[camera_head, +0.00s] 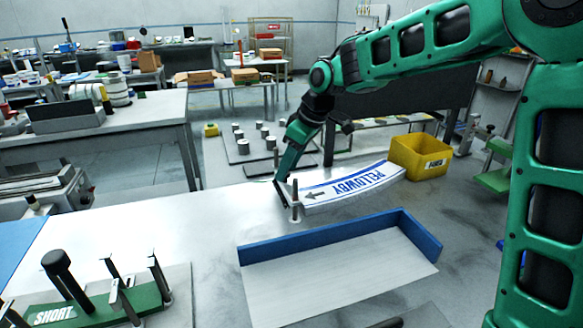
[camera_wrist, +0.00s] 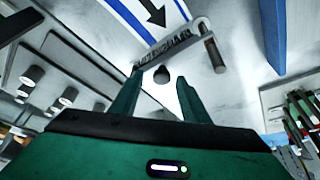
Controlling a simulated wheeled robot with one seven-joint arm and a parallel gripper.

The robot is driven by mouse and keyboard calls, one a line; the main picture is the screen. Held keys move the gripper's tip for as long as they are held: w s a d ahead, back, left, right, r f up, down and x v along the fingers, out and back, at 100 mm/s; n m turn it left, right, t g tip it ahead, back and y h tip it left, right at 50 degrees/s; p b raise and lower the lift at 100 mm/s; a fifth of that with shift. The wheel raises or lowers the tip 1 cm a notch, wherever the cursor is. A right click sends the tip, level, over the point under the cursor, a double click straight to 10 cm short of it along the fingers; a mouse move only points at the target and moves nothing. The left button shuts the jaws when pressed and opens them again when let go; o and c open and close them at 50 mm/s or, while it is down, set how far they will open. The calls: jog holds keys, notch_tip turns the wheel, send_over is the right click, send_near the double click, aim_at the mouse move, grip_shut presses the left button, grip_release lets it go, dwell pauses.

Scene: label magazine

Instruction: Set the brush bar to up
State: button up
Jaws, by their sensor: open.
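The brush bar (camera_wrist: 172,50) is a grey bar with lettering too blurred to read fully. It lies across the end of a white, blue-edged label strip (camera_head: 345,186) marked PELLOWBY with an arrow. A short upright grey post (camera_head: 296,200) stands at the bar's end; it also shows in the wrist view (camera_wrist: 214,56). My gripper (camera_wrist: 158,86) is open and empty, its fingers pointing at the bar. A dark round knob (camera_wrist: 162,74) shows between the fingertips. In the head view my gripper (camera_head: 281,178) is beside the bar, its fingertips partly hidden. I cannot tell whether they touch.
A blue-walled white tray (camera_head: 340,268) lies in front of the strip. A yellow bin (camera_head: 422,156) stands at the strip's far right end. A green fixture marked SHORT (camera_head: 75,308) with several upright pegs is at the lower left. The pale bench left of my gripper is clear.

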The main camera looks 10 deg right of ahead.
jog(key=shift+a+f, duration=0.1)
jog(key=shift+f, duration=0.15)
grip_shut()
jog(key=shift+w+r, duration=0.2)
jog(key=shift+r, duration=1.6)
grip_release()
jog(key=shift+r, duration=0.1)
jog(key=shift+s, duration=0.1)
jog(key=v, duration=1)
jog(key=shift+d+r, duration=0.2)
jog(key=shift+d, duration=0.05)
